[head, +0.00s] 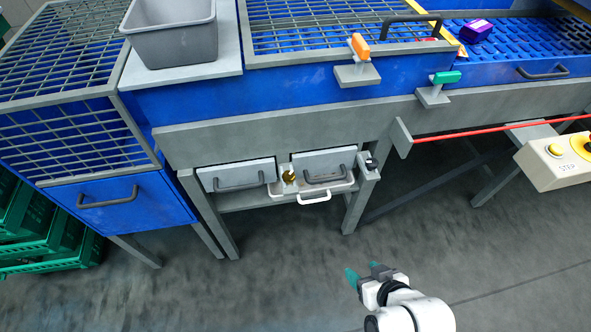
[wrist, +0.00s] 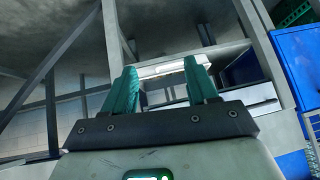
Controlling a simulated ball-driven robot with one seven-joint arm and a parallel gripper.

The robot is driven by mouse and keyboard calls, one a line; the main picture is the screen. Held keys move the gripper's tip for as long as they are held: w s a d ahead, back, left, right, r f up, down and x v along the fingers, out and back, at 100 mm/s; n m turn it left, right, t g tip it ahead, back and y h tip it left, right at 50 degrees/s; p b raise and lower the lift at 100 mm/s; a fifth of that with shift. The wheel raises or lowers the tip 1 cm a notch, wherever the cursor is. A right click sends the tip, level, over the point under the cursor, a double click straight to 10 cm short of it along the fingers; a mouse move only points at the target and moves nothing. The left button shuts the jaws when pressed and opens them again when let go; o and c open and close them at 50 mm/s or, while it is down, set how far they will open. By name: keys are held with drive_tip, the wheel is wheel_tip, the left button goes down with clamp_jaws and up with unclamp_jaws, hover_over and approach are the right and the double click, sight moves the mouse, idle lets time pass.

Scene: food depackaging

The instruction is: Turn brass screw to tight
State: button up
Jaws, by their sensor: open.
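The brass screw (head: 289,176) is small in the head view, between the two grey drawer fronts under the blue machine. Its exact turn cannot be read at this size. My gripper (head: 364,272) is open and empty, with teal fingers, out over the floor in front of the machine. It is below and right of the screw in the picture and well apart from it. In the wrist view my gripper (wrist: 160,75) has its two teal fingers spread, with nothing between them. I cannot make out the screw in the wrist view.
A left drawer (head: 236,175) and a right drawer (head: 324,163) have dark handles. A white handle (head: 314,198) juts out below them. A dark knob (head: 371,164) sits at the right. Machine legs (head: 210,215) flank the drawers. The floor in front is clear.

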drive_tip(key=w+a+r+n+t+y+p, duration=0.2)
drive_tip(key=w+a+r+t+y+p, duration=0.15)
drive_tip(key=w+a, duration=0.4)
drive_tip(key=t+p, duration=0.2)
drive_tip(key=t, duration=0.4)
approach(291, 181)
drive_tip(key=shift+m, duration=0.4)
drive_tip(key=x, duration=1.1)
drive_tip(key=shift+w+a+f, duration=0.15)
drive_tip(key=shift+w, duration=0.15)
drive_tip(key=shift+c, duration=0.3)
drive_tip(key=shift+p, duration=0.3)
drive_tip(key=c, duration=0.9)
drive_tip(key=shift+c, duration=0.3)
